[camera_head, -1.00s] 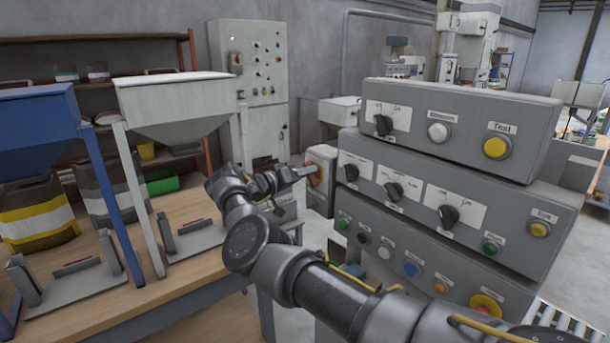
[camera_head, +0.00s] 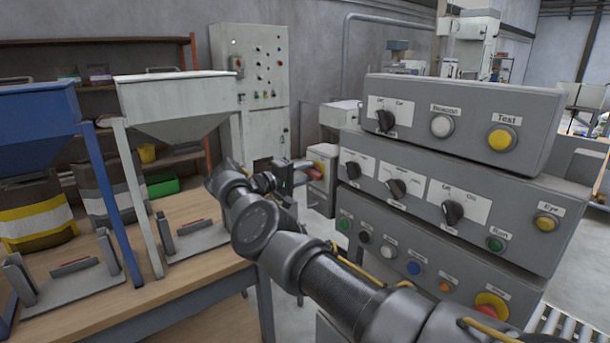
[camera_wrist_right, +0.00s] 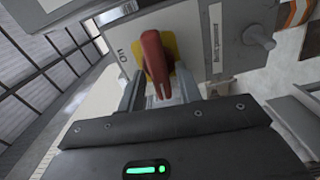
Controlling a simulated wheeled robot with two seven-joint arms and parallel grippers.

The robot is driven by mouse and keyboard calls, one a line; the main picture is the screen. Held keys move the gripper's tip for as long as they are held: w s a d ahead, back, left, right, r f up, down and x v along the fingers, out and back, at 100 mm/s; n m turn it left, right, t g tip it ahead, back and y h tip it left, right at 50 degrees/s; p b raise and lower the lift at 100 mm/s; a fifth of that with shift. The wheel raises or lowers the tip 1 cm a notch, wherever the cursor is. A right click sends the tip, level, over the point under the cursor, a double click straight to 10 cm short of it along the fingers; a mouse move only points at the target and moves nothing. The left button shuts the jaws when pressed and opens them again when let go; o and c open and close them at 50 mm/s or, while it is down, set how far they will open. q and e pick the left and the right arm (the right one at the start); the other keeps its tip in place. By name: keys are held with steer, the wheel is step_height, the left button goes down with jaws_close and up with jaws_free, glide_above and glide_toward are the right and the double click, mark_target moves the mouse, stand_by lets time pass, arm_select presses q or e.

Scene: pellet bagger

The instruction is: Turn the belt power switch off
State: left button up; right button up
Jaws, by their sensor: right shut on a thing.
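The belt power switch is a red handle (camera_wrist_right: 154,58) on a yellow plate (camera_wrist_right: 170,46), on the face of a grey box (camera_wrist_right: 112,47). In the right wrist view an "On" label is at the left of the handle, and the handle points down the picture between the fingers. My right gripper (camera_wrist_right: 158,88) is shut on the handle. In the head view the box (camera_head: 323,180) stands behind the bench, left of the large control panels. My right gripper (camera_head: 304,166) reaches it there, with the handle mostly hidden. My left gripper is not in view.
Stacked grey control panels (camera_head: 455,128) with knobs and buttons stand close on the right of my arm. A wooden bench (camera_head: 190,270) with hopper stands is at left. A grey knob (camera_wrist_right: 260,37) sticks out beside the switch in the wrist view.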

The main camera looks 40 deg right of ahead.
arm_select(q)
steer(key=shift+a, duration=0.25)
arm_select(e)
steer(key=shift+n, duration=0.5)
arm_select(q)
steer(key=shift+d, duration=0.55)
arm_select(e)
steer(key=o, duration=0.6)
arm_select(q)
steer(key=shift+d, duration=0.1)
